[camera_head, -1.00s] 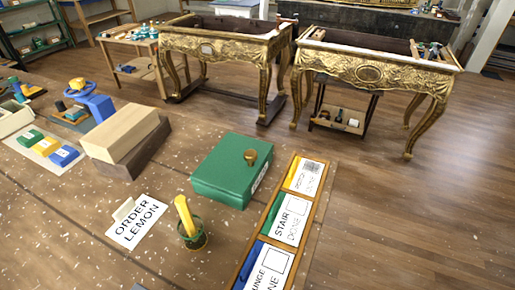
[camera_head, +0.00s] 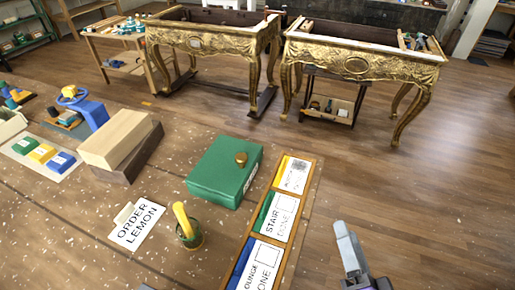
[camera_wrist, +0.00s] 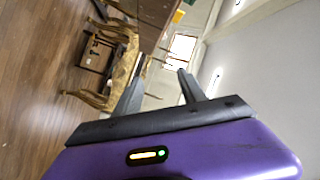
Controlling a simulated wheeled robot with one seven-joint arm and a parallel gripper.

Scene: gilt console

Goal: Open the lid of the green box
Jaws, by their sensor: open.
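The green box (camera_head: 216,177) sits on the workbench in the head view, left of the card tray. Its lid is shut, with a round brass knob (camera_head: 241,158) near the right side of the top. A label on its right face is partly visible. My gripper (camera_wrist: 158,85) is open and empty in the wrist view, its two dark fingers spread apart. In the head view a grey part of my arm's end (camera_head: 350,250) shows at the lower right, off the bench edge and well apart from the box.
A wooden tray (camera_head: 309,170) with labelled cards lies right of the box. A green cup (camera_head: 190,238) with a yellow item stands in front, beside an ORDER LEMON card (camera_head: 138,222). Stacked wooden blocks (camera_head: 115,139) lie left. Gilt consoles (camera_head: 361,67) stand behind; open floor lies right.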

